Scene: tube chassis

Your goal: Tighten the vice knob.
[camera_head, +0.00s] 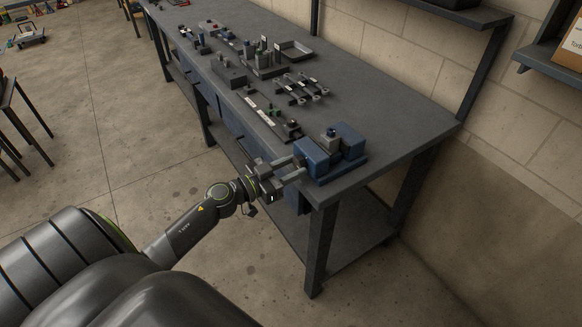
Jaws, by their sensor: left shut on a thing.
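The blue vice (313,158) sits on the near end of the dark workbench, with a grey block (328,141) between its two blue jaws. My left gripper (298,168) reaches in from the left at the bench's front edge. Its two fingers point at the vice's left face and are shut on the vice knob, which is mostly hidden between the fingertips. My right gripper is out of view.
The workbench (400,122) runs away toward the upper left. Behind the vice lie a strip with small parts (265,112), a grey linked bracket (300,88), several blocks and a tray (296,50). A block wall (400,45) stands along the bench's right side.

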